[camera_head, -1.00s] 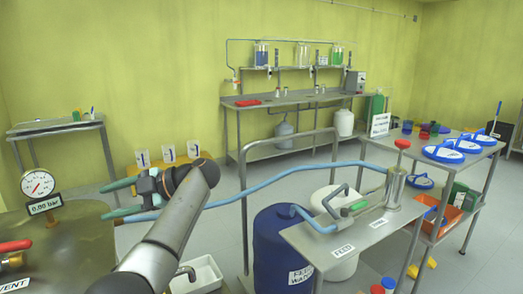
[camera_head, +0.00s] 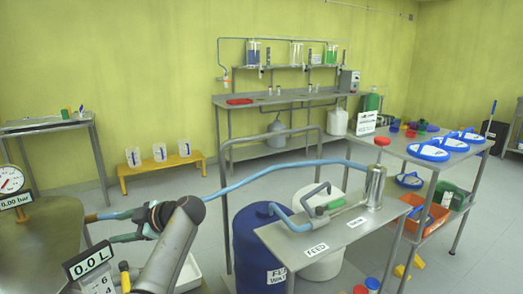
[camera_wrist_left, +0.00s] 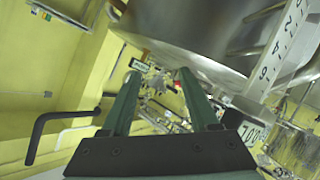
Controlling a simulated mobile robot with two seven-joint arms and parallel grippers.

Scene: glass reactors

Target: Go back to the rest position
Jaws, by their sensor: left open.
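My left gripper (camera_head: 112,226) is in the left part of the head view, its two green fingers pointing left over the room beside the metal vessel (camera_head: 52,240). The fingers stand apart with nothing seen between them. The blue hose passes close behind the gripper, and I cannot tell whether they touch. In the left wrist view the open fingers (camera_wrist_left: 155,85) reach up below a large rounded metal vessel (camera_wrist_left: 220,40), with an empty gap between them. My right gripper is in neither view.
A pressure gauge (camera_head: 11,181) reading 0.00 bar and a 0.0 L display (camera_head: 90,262) stand near my left arm. A blue hose (camera_head: 270,178) crosses the middle. A FEED stand (camera_head: 290,244) with a blue drum (camera_head: 258,238) is right of my arm. Open floor lies behind.

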